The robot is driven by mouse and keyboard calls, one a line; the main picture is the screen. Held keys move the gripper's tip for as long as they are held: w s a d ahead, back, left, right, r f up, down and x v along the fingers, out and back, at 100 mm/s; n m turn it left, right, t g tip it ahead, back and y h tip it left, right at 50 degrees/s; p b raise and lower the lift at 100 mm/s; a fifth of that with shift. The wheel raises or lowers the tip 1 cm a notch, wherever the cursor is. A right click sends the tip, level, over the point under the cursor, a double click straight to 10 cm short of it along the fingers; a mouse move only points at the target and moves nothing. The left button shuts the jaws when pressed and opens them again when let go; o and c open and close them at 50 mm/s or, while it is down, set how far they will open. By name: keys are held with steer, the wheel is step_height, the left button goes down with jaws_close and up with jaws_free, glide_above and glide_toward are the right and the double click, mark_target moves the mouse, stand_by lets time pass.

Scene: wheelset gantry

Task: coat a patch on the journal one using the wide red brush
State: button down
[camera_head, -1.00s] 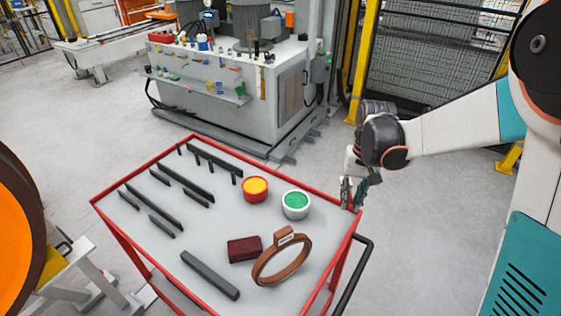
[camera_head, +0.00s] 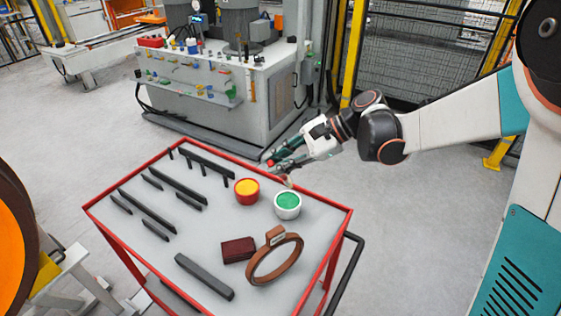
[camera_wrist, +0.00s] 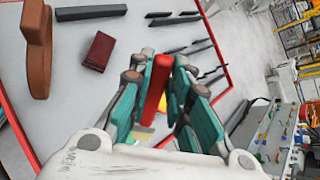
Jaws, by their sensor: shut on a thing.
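My gripper (camera_head: 283,161) is above the back right edge of the red-rimmed cart, tilted to the left. In the wrist view my gripper (camera_wrist: 160,95) is shut on the red handle of the brush (camera_wrist: 156,85). A red end of it also shows at the fingertips in the head view (camera_head: 270,163). A pale part below the fingers looks like the bristles, partly hidden. Part of a large orange and brown wheel (camera_head: 12,225) shows at the left edge. I cannot make out journal one in either view.
On the cart top (camera_head: 205,235) stand a red pot with yellow contents (camera_head: 247,191) and a white pot with green contents (camera_head: 288,205). A dark red block (camera_head: 238,249), a brown ring tool (camera_head: 275,258) and several dark bars lie there. A machine bench (camera_head: 235,95) stands behind.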

mark_target(280, 178)
steer(key=shift+f+b, duration=1.9)
steer(key=shift+f, duration=0.95)
steer(key=shift+f+b, duration=0.35)
steer(key=shift+f, duration=0.1)
steer(key=shift+r, duration=0.1)
steer(key=shift+r+p, duration=2.45)
steer(key=shift+r, duration=1)
